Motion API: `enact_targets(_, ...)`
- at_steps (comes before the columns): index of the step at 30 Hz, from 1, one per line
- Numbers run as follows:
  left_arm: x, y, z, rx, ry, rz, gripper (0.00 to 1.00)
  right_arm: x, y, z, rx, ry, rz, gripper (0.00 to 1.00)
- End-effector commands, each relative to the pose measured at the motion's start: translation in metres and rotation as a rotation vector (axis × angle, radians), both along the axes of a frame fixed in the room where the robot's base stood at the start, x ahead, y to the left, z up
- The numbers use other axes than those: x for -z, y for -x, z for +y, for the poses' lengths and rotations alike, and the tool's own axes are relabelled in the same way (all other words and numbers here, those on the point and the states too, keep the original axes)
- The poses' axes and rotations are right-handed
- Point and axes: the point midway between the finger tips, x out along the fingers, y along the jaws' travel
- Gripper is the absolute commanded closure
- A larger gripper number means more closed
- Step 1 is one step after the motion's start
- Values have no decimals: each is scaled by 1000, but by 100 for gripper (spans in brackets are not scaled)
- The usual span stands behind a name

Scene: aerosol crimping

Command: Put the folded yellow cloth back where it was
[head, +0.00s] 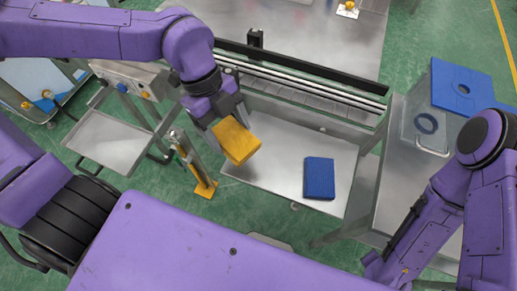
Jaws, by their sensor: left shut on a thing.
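The folded yellow cloth (237,141) is held in my left gripper (221,119), which is shut on it. The cloth is tilted and shows above the left part of the grey metal tray table (274,178). Whether it touches the surface cannot be told. My right arm comes in at the right, but its fingertips are not clearly visible, so its gripper does not show.
A dark blue folded cloth or pad (319,178) lies on the tray table. A yellow-based post (205,188) stands left of it. A steel bench with a blue plate (460,86) is at the right. An empty grey tray (108,142) is at the left.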

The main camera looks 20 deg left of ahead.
Motion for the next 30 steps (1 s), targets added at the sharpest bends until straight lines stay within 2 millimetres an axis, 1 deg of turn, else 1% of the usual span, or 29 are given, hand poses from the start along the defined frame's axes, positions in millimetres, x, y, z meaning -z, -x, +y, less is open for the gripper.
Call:
enact_targets(1, 5, -4, -11, 7, -4, 12, 60, -5, 0, 0, 0, 0, 0, 57)
enact_targets(3, 23, -10, -23, 6, -4, 13, 60, -5, 0, 0, 0, 0, 0, 57)
enact_targets(6, 42, -18, -38, 5, -3, 12, 60, -7, 0, 0, 0, 0, 0, 57)
enact_targets(12, 63, -27, -54, 4, 1, 8, 60, -9, 0, 0, 0, 0, 0, 57)
enact_targets(15, 82, -28, -54, 3, 2, 9, 60, -10, 0, 0, 0, 0, 0, 57)
enact_targets(18, 92, -28, -54, 3, 3, 6, 60, -10, 0, 0, 0, 0, 0, 57)
enact_targets(27, 96, -28, -54, 3, 4, 4, 60, -8, 0, 0, 0, 0, 0, 57)
enact_targets(28, 95, -28, -54, 3, 4, 4, 17, -9, 0, 0, 0, 0, 0, 57)
enact_targets(29, 95, -28, -54, 3, 4, 4, 7, -9, 0, 0, 0, 0, 0, 57)
enact_targets(30, 95, -28, -54, 3, 4, 4, 1, -9, 0, 0, 0, 0, 0, 57)
